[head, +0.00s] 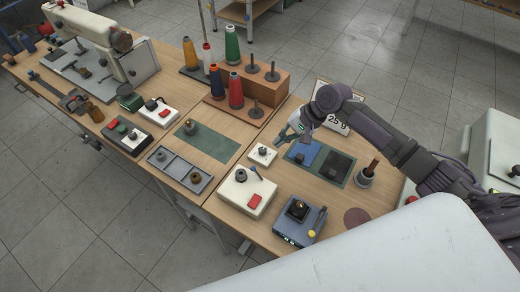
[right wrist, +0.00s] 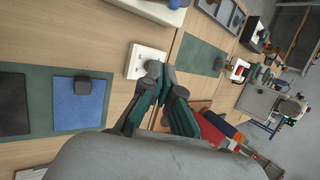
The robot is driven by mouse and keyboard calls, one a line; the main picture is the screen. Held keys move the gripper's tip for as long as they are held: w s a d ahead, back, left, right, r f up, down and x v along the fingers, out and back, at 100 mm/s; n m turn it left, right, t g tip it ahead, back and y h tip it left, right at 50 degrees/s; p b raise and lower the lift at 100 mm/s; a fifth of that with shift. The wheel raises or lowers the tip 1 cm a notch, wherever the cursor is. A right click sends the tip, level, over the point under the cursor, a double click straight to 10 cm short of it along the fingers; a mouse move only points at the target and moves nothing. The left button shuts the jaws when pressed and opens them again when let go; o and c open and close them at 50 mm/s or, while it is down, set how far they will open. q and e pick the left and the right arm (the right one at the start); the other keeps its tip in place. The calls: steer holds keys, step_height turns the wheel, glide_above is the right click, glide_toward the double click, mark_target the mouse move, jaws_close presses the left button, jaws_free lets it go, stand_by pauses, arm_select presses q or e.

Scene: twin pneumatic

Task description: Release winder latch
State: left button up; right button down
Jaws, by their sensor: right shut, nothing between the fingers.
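A small white block with a dark knob on top (head: 262,154) sits near the middle of the table. It also shows in the right wrist view (right wrist: 137,62), where my fingertips overlap its knob; whether they touch it I cannot tell. My right gripper (head: 281,139) is shut and empty, just behind this block. It also shows in the right wrist view (right wrist: 162,76). A white box with a red button, a metal knob and a blue-tipped lever (head: 240,199) stands in front. Which piece is the winder latch is not clear. My left gripper is out of view.
A blue-grey device with a yellow-tipped lever (head: 288,228) stands at the front edge. A green mat with blue and black squares (head: 319,164) lies right of the white block. Thread cones (head: 236,90) stand behind. A grey tray (head: 171,161) is left.

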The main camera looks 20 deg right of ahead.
mark_target(257, 174)
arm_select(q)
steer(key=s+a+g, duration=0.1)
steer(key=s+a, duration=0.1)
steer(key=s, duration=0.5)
arm_select(e)
steer(key=x, duration=0.3)
steer(key=p+x, duration=0.1)
steer(key=x, duration=0.6)
steer(key=shift+s+a+p, duration=0.25)
steer(key=shift+s+p, duration=0.05)
steer(key=s+r+p, duration=0.1)
steer(key=s+a+r+p, duration=0.1)
steer(key=shift+s+a+r+p, duration=0.1)
steer(key=shift+s+a+p, duration=0.05)
steer(key=shift+s+p, duration=0.2)
steer(key=shift+s+a+r, duration=0.1)
steer(key=shift+s, duration=0.05)
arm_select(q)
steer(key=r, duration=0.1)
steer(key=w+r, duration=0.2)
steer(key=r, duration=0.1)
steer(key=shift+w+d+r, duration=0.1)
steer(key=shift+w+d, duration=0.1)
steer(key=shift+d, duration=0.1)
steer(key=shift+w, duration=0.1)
